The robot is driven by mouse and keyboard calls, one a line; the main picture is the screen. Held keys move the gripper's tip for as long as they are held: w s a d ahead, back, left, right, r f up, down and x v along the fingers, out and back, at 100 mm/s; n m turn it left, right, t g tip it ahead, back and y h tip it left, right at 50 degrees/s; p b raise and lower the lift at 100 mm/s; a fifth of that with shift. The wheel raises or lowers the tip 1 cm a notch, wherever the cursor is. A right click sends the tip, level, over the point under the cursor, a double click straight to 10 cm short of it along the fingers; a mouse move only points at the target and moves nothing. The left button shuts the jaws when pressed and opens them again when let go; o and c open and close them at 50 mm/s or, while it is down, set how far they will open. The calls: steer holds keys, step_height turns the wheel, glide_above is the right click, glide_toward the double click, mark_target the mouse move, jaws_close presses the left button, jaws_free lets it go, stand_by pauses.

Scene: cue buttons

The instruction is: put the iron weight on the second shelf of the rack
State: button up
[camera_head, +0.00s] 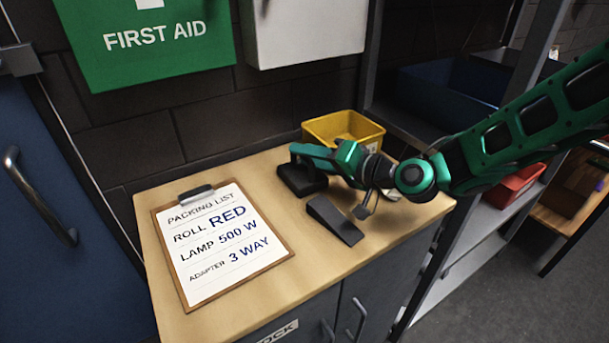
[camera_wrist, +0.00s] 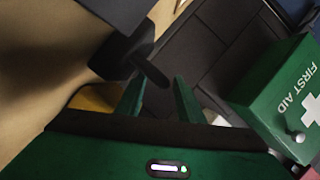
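A dark, blocky object (camera_head: 300,182), which looks like the iron weight, sits on the wooden worktop behind the clipboard. My gripper (camera_head: 318,158) is at this object and covers part of it. In the wrist view the gripper (camera_wrist: 158,88) has its two green fingers apart. A dark bar (camera_wrist: 150,69) reaches toward the gap between them; I cannot tell whether the fingers touch it. The rack (camera_head: 472,225) stands at the right, partly hidden by my arm, with a red bin (camera_head: 515,184) on one shelf.
A dark wedge (camera_head: 335,220) lies in front of the gripper. A yellow bin (camera_head: 343,127) stands behind it. A clipboard (camera_head: 218,240) with a packing list covers the left of the worktop (camera_head: 305,262). A blue bin (camera_head: 430,92) is higher on the rack.

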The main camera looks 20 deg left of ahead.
steer(key=shift+w+a, duration=0.15)
steer(key=shift+a, duration=0.15)
steer(key=shift+c, duration=0.7)
jaws_close()
steer(key=shift+f, duration=0.1)
steer(key=shift+d+f, duration=0.2)
steer(key=shift+f, duration=0.05)
steer(key=shift+r, duration=0.2)
